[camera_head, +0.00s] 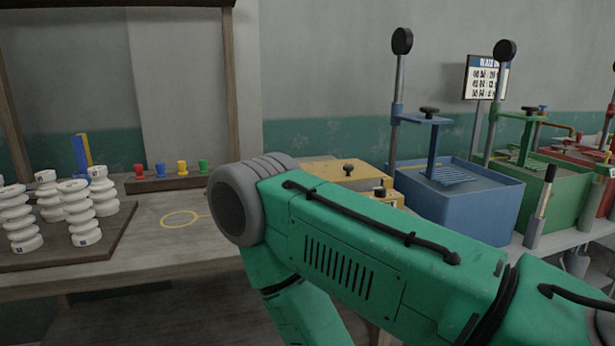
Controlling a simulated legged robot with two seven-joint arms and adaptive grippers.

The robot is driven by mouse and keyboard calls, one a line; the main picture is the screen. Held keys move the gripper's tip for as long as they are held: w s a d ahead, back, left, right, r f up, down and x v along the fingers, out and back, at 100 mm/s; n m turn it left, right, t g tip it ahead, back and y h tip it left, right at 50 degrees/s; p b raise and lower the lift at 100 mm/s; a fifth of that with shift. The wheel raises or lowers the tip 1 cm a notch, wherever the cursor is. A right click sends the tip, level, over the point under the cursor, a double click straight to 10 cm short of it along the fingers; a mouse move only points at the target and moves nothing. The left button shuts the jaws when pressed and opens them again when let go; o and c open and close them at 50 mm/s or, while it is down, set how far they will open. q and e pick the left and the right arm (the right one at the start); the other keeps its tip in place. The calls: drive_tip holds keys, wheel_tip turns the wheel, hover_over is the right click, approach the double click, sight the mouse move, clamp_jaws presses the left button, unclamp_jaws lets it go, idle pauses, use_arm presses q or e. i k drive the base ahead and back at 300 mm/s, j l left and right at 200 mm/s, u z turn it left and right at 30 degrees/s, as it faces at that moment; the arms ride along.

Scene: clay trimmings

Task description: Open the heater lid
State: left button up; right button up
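A yellow box (322,170) with a black knob on its flat top stands on the bench in the middle; it looks like the heater, with its lid lying closed. A second dark knob (380,189) shows near its right front. My green right arm comes in from the lower right, bends at a grey joint left of the box, and hides much of its front. Neither gripper is in view, so I cannot see what they hold.
White ribbed insulators (78,212) stand on a dark board at left. Coloured pegs (160,171) line a wooden strip behind a yellow circle (180,219) on clear bench. A blue tank (464,201) and a green tank (553,190) with tall levers stand at right.

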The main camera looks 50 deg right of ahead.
sight(348, 170)
drive_tip(key=z, duration=1.65)
